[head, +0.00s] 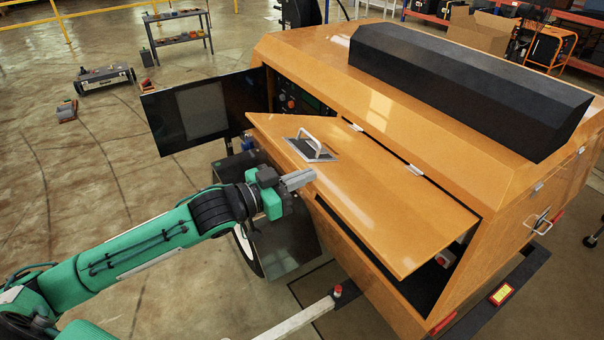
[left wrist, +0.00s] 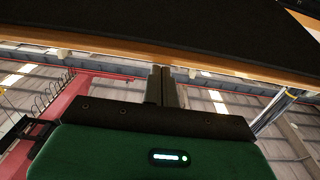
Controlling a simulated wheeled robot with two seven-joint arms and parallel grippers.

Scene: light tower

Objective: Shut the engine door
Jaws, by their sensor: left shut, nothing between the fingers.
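The engine door (head: 375,195) is an orange panel hinged along its top edge on the side of the orange light tower body (head: 330,60). It stands raised and partly open, with a dark gap under its lower right edge. A silver handle (head: 312,146) on a dark plate sits near its left end. My left gripper (head: 312,176) is shut and empty, close to the door's outer lower edge below the handle; I cannot tell if it touches. In the left wrist view the shut fingers (left wrist: 161,86) point up toward a dark panel with an orange edge (left wrist: 160,55). My right gripper is not in view.
A second dark door (head: 190,112) stands open at the left of the tower, by a control panel (head: 300,100). A pale bar with a red end (head: 310,315) sticks out below. The left floor is mostly clear.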

